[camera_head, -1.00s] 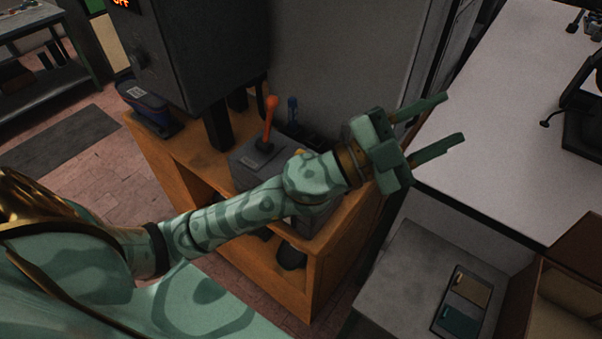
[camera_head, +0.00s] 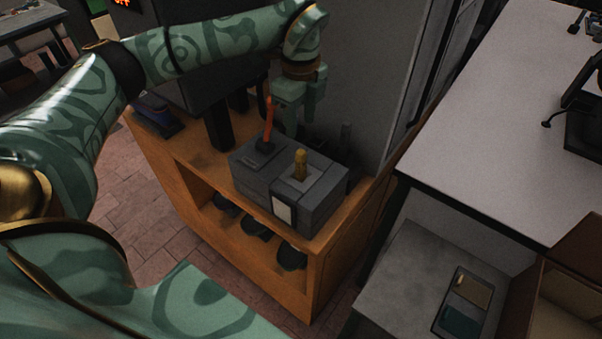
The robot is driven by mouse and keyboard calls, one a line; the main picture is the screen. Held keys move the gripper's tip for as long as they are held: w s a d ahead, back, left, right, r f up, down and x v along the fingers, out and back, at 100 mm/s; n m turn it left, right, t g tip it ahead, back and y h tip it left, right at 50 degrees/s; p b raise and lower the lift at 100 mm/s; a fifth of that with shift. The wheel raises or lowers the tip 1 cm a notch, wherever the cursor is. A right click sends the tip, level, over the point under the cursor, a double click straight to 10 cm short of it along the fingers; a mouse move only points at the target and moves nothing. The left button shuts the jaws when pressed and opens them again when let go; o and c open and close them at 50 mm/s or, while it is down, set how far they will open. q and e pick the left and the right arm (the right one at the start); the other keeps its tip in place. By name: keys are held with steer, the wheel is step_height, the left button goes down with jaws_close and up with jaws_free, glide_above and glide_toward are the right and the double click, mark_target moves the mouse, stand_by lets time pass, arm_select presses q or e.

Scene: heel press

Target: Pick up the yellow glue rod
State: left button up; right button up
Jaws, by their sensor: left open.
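The yellow glue rod (camera_head: 301,165) stands upright in the top of a grey box (camera_head: 318,200) on the orange wooden bench. My left gripper (camera_head: 297,115) points down behind the box, above and beyond the rod in the picture. Its fingers are apart, and it does not touch the rod. The orange lever (camera_head: 268,122) on the left part of the box partly covers one finger. My right gripper is not in view.
A dark machine (camera_head: 200,100) stands left of the box on the orange bench (camera_head: 190,150). A grey panel rises behind. A pale table (camera_head: 500,120) is at the right, with a lower grey surface (camera_head: 405,285) below it.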

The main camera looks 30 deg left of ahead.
mark_target(301, 163)
arm_select(q)
step_height(301, 163, down, 7)
steer(key=f, duration=0.5)
steer(key=shift+s+d+f+b, duration=0.2)
steer(key=shift+f+b, duration=0.1)
jaws_close()
